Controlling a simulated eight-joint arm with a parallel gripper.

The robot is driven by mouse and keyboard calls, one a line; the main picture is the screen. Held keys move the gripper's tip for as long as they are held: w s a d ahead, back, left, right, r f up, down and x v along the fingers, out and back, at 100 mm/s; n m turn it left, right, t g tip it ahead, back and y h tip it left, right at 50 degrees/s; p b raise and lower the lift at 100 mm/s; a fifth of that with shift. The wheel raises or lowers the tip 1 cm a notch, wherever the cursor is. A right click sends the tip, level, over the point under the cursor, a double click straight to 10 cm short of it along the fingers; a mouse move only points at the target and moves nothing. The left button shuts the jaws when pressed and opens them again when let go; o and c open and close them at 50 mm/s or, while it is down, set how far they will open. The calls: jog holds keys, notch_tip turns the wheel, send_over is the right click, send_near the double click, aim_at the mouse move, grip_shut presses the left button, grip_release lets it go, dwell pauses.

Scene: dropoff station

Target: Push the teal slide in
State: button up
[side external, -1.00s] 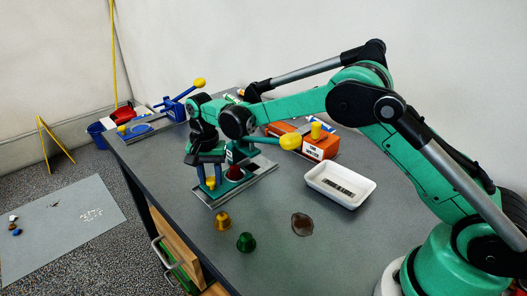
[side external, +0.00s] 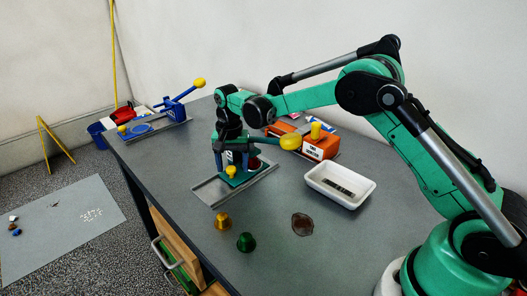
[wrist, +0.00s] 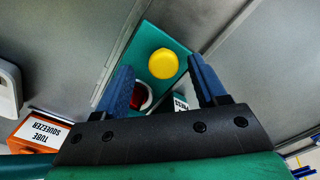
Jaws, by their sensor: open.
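The teal slide (side external: 239,179) lies on a grey metal rail base (side external: 210,192), with an upright yellow knob (side external: 231,171) on it. In the wrist view the knob (wrist: 163,63) and teal plate (wrist: 150,45) show between and just past my fingertips. My gripper (side external: 232,163) is open, its blue fingers (wrist: 118,90) on either side of the slide with a gap to the knob. A red piece in a white ring (wrist: 141,96) sits in the slide near the left finger. The press body behind is mostly hidden by my gripper; part of its label (wrist: 180,100) shows.
An orange tube squeezer (side external: 320,148) and white tray (side external: 345,196) stand to the right. Gold (side external: 222,221) and green (side external: 246,242) capsules and a brown stain (side external: 302,224) lie in front. A blue device (side external: 165,117) stands back left.

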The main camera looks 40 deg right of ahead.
aim_at(233, 167)
jog(key=shift+r, duration=2.8)
jog(key=shift+s+r, duration=0.15)
jog(key=shift+r, duration=0.15)
jog(key=s+r+n+t, duration=0.3)
jog(key=s+r+n, duration=0.1)
jog(key=s+r, duration=0.3)
jog(key=s+f+n+t, duration=0.2)
jog(key=s+n+t, duration=0.2)
jog(key=s, duration=0.7)
jog(key=shift+s+a+n, duration=0.15)
jog(key=shift+s+n, duration=0.1)
jog(key=shift+n, duration=0.25)
